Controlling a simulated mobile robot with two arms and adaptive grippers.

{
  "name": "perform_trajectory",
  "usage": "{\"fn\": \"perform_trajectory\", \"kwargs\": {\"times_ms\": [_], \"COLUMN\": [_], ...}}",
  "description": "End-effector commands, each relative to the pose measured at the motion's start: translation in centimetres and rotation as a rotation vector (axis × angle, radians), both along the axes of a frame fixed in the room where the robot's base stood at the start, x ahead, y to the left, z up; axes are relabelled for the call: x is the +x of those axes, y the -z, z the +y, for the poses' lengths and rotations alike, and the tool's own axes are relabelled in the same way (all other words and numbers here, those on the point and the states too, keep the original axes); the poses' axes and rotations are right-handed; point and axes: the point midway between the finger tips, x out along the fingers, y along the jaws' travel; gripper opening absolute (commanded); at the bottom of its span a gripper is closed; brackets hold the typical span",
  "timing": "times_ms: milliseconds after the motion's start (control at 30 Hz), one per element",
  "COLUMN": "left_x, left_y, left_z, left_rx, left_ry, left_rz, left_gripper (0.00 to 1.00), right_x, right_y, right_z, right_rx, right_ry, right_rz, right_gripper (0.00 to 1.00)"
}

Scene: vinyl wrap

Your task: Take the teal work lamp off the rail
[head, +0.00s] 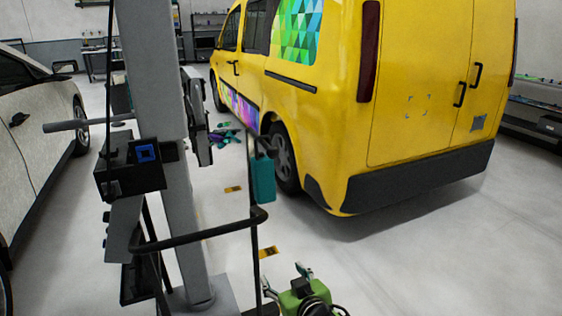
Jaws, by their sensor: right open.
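The teal work lamp (263,181) hangs upright just right of the grey column, beside a thin black upright. A dark hook-like part shows at its top. A black bent rail (205,235) runs below it and curves at the upright. I cannot tell exactly what the lamp hangs from. My right gripper (286,278), with a green body and pale metal fingers, is at the bottom centre. Its fingers are spread and empty, below the lamp in the picture and apart from it. My left gripper is not in view.
A grey column (160,90) with black boxes and brackets stands left of the lamp. A yellow van (420,90) is parked behind on the right, a pale car (30,150) on the left. The grey floor (400,270) at the lower right is clear.

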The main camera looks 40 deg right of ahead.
Motion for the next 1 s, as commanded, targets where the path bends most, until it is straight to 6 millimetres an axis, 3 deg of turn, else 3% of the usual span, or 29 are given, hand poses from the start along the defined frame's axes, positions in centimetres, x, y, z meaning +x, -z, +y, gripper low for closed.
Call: {"fn": "perform_trajectory", "kwargs": {"times_ms": [33,200,300,400,667,1000], "left_x": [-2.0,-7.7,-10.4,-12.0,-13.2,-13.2], "left_y": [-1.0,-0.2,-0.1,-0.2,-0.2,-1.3], "left_z": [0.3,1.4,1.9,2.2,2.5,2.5], "left_rx": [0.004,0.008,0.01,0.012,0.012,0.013], "left_ry": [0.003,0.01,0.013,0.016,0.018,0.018], "left_rz": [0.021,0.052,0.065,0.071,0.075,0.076], "left_gripper": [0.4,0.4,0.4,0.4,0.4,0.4], "right_x": [1.3,4.4,5.5,6.1,7.8,14.1], "right_y": [-4.7,-13.7,-17.2,-19.5,-20.6,-20.7], "right_z": [-1.0,-3.2,-3.9,-4.3,-4.7,-6.3], "right_rx": [-0.008,-0.019,-0.022,-0.025,-0.025,-0.027], "right_ry": [0.004,-0.006,-0.019,-0.031,-0.04,-0.039], "right_rz": [-0.067,-0.265,-0.343,-0.394,-0.426,-0.426], "right_gripper": [0.6,0.6,0.6,0.6,0.6,0.6]}}
